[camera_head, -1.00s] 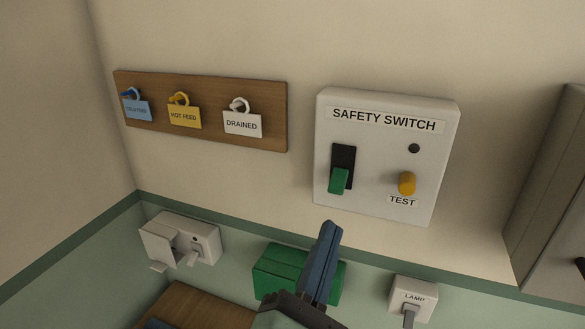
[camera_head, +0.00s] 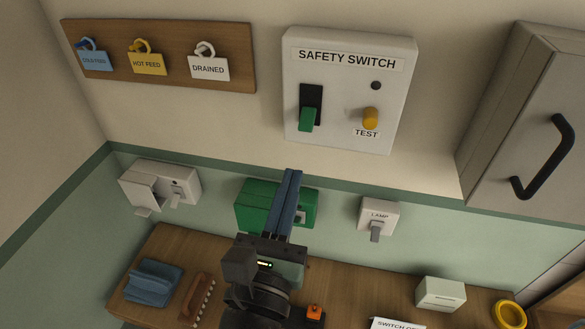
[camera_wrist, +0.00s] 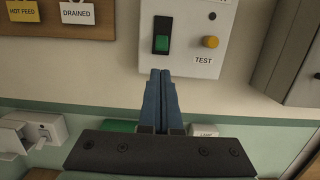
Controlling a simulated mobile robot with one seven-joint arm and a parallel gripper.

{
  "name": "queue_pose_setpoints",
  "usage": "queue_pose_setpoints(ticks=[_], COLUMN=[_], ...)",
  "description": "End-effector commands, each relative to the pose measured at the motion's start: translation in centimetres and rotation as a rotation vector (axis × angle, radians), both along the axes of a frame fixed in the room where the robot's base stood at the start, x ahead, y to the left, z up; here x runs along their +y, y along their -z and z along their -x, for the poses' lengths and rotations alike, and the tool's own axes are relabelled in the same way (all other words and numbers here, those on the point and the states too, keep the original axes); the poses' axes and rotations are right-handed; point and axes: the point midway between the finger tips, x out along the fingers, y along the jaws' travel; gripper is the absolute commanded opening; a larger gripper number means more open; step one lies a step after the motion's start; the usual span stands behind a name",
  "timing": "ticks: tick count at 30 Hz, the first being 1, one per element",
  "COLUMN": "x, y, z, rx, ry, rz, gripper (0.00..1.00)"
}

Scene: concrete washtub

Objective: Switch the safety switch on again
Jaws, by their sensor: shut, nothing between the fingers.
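The safety switch (camera_head: 346,90) is a white box on the wall, labelled SAFETY SWITCH. Its green lever (camera_head: 308,119) sits at the lower end of a black slot, and the lever also shows in the wrist view (camera_wrist: 162,43). A yellow TEST button (camera_head: 370,117) is to the lever's right, with a dark round lamp (camera_head: 376,85) above the button. My gripper (camera_head: 292,172) is shut and empty, its blue fingers pointing up below the box, apart from the lever. In the wrist view the fingertips (camera_wrist: 160,72) appear just below the lever.
A green box (camera_head: 255,207) is on the wall behind my fingers. A grey cabinet with a black handle (camera_head: 543,157) juts out at right. A tag board (camera_head: 160,30) hangs upper left.

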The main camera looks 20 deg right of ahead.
Motion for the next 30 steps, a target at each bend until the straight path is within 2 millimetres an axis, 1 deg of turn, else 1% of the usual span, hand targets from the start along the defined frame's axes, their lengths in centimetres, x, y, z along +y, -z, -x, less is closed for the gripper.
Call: queue_pose_setpoints(ticks=[1, 6, 12, 18, 30], x=[-0.7, -2.4, -4.0, -4.6, -4.6], y=[-0.6, -1.1, -1.4, -1.4, -1.4], z=[-0.8, -3.4, -5.8, -6.7, -6.8], rx=[-0.002, -0.002, -0.002, -0.001, -0.001], ry=[0.004, 0.003, 0.001, 0.001, 0.0], rz=[-0.001, -0.001, -0.001, -0.002, -0.002], gripper=[0.0, 0.0, 0.0, 0.0, 0.0])
